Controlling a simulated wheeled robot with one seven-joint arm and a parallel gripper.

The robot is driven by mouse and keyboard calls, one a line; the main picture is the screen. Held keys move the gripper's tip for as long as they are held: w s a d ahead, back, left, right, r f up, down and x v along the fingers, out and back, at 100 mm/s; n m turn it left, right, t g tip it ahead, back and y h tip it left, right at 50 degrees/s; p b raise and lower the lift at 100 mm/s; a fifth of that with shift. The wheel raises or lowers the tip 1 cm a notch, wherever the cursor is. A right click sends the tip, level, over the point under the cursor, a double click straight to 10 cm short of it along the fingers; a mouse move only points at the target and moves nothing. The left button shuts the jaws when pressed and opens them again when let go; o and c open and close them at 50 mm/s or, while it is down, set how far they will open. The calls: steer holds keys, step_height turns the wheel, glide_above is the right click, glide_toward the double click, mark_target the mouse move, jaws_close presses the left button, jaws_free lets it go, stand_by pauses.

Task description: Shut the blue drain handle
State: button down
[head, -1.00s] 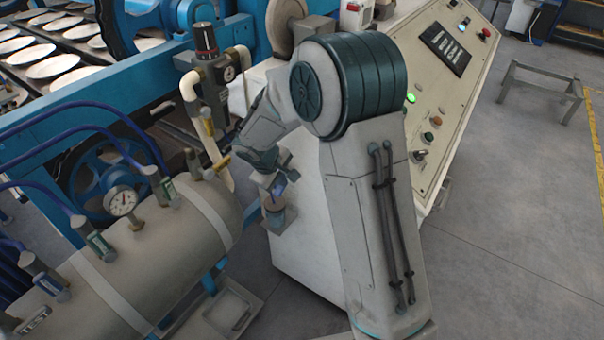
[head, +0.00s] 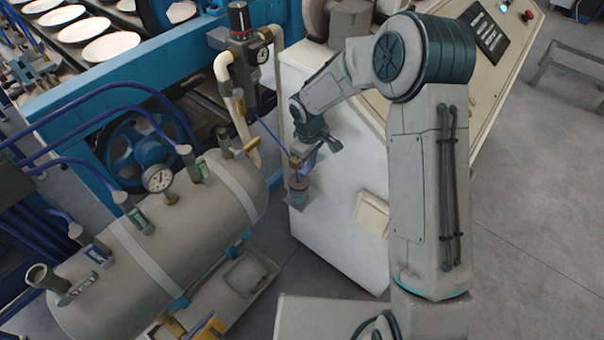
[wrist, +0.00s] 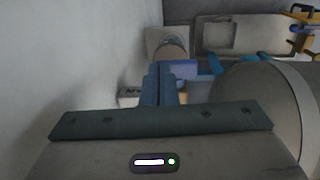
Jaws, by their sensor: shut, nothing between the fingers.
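The blue drain handle appears as a small violet-blue piece (head: 308,161) at a small fitting with a clear cup (head: 298,190), on the near left side of the pale cabinet. In the wrist view a violet-blue part (wrist: 184,72) shows just right of and beyond my fingertips, partly hidden by them. My gripper (head: 304,157) is above the cup, with its fingers together and empty. In the wrist view the shut fingers (wrist: 160,80) point toward the cup fitting (wrist: 168,46). I cannot tell whether they touch the handle.
A grey tank (head: 135,255) with a gauge and several valves lies to the left. A regulator with pale pipes (head: 242,50) stands behind. The pale cabinet (head: 330,225) is close to my arm. A tray (head: 250,275) sits low beside the tank.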

stand_by(0.4)
steer(key=shift+r+p, duration=0.6)
steer(key=shift+r, duration=0.35)
step_height(320, 180, up, 13)
steer(key=s+d+r+m+t, duration=0.1)
steer(key=s+d+r+m, duration=0.5)
steer(key=s+d+r, duration=0.5)
steer(key=s+d+m, duration=0.2)
steer(key=s+d, duration=0.1)
steer(key=s, duration=0.4)
steer(key=s+d+f+m+t, duration=0.1)
steer(key=s+d+m, duration=0.2)
steer(key=s, duration=0.5)
steer(key=shift+d+f+y+p, duration=0.2)
steer(key=shift+d+y+p, duration=0.15)
steer(key=shift+d, duration=0.15)
